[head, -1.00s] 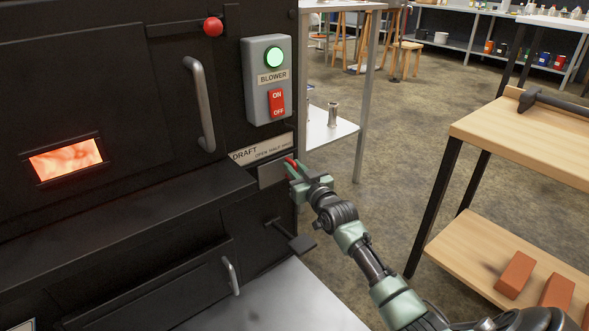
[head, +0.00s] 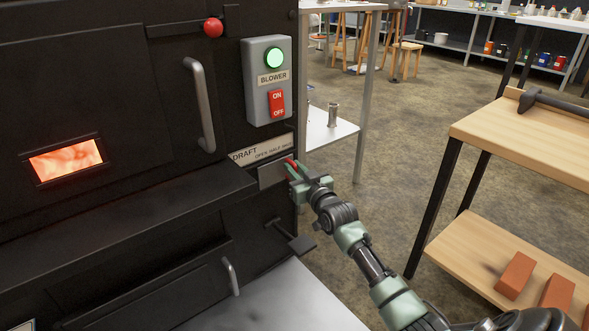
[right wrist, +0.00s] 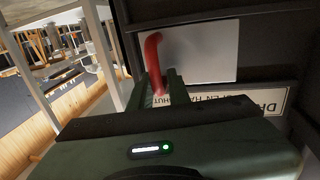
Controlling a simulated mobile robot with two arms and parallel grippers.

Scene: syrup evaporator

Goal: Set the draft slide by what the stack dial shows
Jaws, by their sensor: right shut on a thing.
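The draft slide (head: 273,175) is a pale metal plate under the DRAFT label (head: 262,150) at the right end of the black firebox front. Its red handle (head: 291,165) sits near the plate's right end. My right gripper (head: 296,172) is shut on this handle. In the right wrist view the bent red handle (right wrist: 152,50) rises from between the fingers (right wrist: 158,88), in front of the plate (right wrist: 200,50). The label reads OPEN, HALF and, in the wrist view, SHUT, partly covered. The stack dial and my left gripper are not in view.
A blower box (head: 267,80) with a lit green lamp and a red ON/OFF switch is above the slide. A steel door handle (head: 201,105) and a black ledge (head: 120,215) are to its left. A wooden shelf unit (head: 520,135) with bricks stands at right, with open floor between.

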